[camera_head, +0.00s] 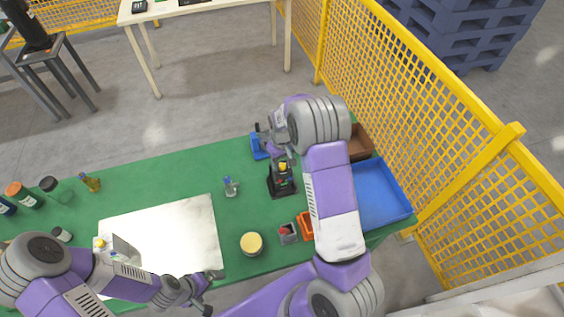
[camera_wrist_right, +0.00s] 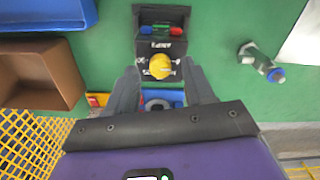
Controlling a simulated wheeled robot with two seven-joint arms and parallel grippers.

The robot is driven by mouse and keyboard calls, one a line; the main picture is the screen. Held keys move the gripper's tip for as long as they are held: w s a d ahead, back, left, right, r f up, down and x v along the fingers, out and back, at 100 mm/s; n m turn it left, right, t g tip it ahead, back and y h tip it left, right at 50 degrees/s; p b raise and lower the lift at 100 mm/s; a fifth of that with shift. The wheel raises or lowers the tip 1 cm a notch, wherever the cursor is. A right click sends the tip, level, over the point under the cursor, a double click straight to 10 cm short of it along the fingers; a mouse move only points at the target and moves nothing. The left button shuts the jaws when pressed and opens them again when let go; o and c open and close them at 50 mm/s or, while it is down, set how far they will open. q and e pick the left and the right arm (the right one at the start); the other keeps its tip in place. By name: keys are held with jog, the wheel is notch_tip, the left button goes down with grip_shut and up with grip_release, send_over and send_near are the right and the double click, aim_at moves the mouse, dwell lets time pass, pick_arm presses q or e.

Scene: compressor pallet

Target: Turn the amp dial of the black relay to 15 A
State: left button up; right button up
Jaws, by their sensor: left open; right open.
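The black relay (camera_head: 281,183) stands on the green table in the head view, below my right gripper. In the right wrist view the relay (camera_wrist_right: 162,50) shows a yellow amp dial (camera_wrist_right: 161,66) on its face, with "AMPS" above it and a red and a blue part at its far end. The dial's exact setting is too small to read. My right gripper (camera_wrist_right: 162,92) is open, its two fingers on either side and just short of the dial, apparently not touching it. My left gripper (camera_head: 205,292) is open and empty near the table's front edge.
A blue tray (camera_head: 382,194) and a brown bin (camera_head: 357,143) lie right of the relay. A small fitting (camera_head: 230,186) stands left of it. Yellow mesh fencing (camera_head: 440,120) borders the right side.

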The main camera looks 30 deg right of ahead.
jog(key=shift+f, duration=0.45)
jog(key=shift+c, duration=0.5)
grip_shut()
jog(key=shift+m, duration=0.3)
jog(key=m, duration=0.3)
jog(key=shift+m, duration=2.5)
